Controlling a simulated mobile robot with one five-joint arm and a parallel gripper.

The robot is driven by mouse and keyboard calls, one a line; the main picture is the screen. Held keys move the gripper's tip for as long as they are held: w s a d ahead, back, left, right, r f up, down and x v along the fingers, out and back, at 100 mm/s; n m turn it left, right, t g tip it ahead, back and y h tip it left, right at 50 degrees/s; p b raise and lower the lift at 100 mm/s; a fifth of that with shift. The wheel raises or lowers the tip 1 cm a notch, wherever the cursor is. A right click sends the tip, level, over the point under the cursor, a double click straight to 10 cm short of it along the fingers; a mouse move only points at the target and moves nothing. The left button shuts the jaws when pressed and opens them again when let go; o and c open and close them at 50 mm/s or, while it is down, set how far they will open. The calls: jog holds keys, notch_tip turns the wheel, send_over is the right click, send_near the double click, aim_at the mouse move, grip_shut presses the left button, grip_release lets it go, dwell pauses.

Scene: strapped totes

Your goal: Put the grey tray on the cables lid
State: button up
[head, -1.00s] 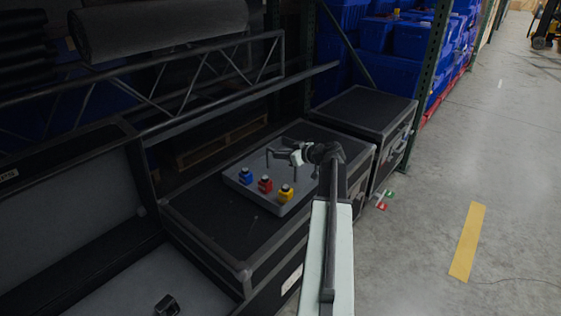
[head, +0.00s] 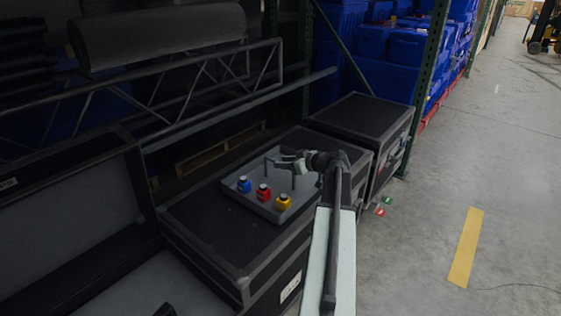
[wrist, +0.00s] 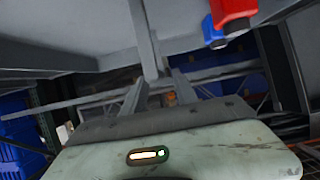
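The grey tray (head: 233,196) is at the far end of a closed black case's lid (head: 213,230). A blue (head: 244,186), a red (head: 263,194) and a yellow (head: 283,203) bottle stand upright in it. My gripper (head: 283,163) is over the tray's back right part. In the wrist view a thin grey bar (wrist: 142,35) of the tray runs between or beside the gripper's fingertips (wrist: 160,76). The gap between them and any contact are unclear. I cannot tell if the tray is lifted or resting. I cannot read which lid says cables.
Another closed black case (head: 362,118) stands behind at the right. An open case (head: 75,215) is at the left. A metal truss (head: 170,90) and racking (head: 434,75) with blue totes (head: 405,45) are behind.

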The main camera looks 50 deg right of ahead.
jog(key=p+v, duration=0.2)
jog(key=v, duration=0.7)
jog(key=shift+p, duration=0.4)
jog(key=shift+s+r, duration=0.15)
dwell(4.0)
